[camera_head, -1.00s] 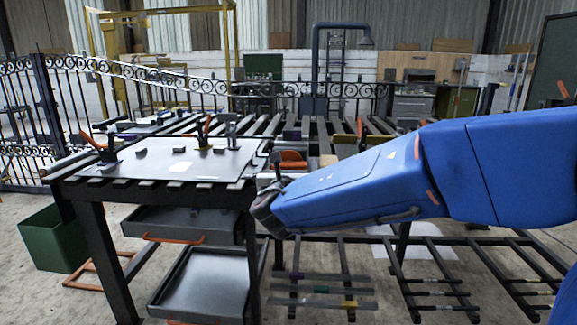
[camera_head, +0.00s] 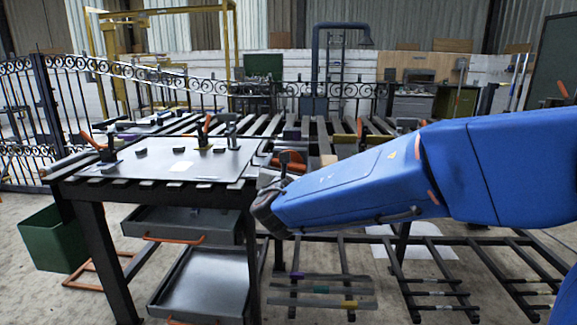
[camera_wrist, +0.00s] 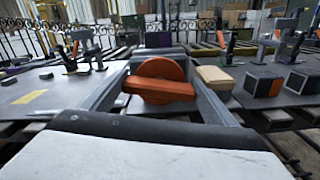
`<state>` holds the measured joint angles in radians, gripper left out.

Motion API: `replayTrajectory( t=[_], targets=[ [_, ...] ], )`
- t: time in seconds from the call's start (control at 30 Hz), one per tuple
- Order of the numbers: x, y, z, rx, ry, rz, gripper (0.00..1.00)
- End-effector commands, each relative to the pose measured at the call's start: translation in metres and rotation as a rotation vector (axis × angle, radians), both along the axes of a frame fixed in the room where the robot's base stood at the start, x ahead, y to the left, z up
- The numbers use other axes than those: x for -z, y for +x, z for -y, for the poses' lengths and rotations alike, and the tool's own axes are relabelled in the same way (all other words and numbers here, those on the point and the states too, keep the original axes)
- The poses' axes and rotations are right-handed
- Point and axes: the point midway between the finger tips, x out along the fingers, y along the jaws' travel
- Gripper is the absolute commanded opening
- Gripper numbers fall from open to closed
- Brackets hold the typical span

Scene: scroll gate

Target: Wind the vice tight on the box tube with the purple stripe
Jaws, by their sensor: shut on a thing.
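An orange vice handle (camera_wrist: 165,82), a round disc with a bar across it, sits in the middle of the wrist view. My gripper (camera_wrist: 160,92) has its two grey fingers at either side of this handle and is shut on it. In the head view the orange handle (camera_head: 291,158) shows just above my blue arm's end, at the right edge of the worktable. The vice's jaws are mostly hidden behind the handle. A purple mark (camera_head: 291,134) shows on the slats behind it; I cannot tell whether it is the striped box tube in the vice.
A grey plate (camera_head: 185,160) with clamps covers the worktable on the left. A pale wooden block (camera_wrist: 215,78) and dark blocks (camera_wrist: 263,84) stand right of the handle. Striped tubes (camera_head: 320,289) lie on a low rack. A green bin (camera_head: 52,238) stands on the floor.

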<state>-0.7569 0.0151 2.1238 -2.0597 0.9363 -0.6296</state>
Motion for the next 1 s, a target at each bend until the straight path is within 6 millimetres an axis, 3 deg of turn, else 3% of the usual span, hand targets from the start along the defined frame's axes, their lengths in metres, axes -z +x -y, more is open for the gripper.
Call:
replayTrajectory(
  t=[0.6, 1.0],
  targets=[
    [0.0014, 0.0, 0.003, 0.001, 0.563, 0.019, 0.59],
    [0.0024, 0.0, 0.0037, 0.001, 0.788, 0.027, 0.59]
  ],
)
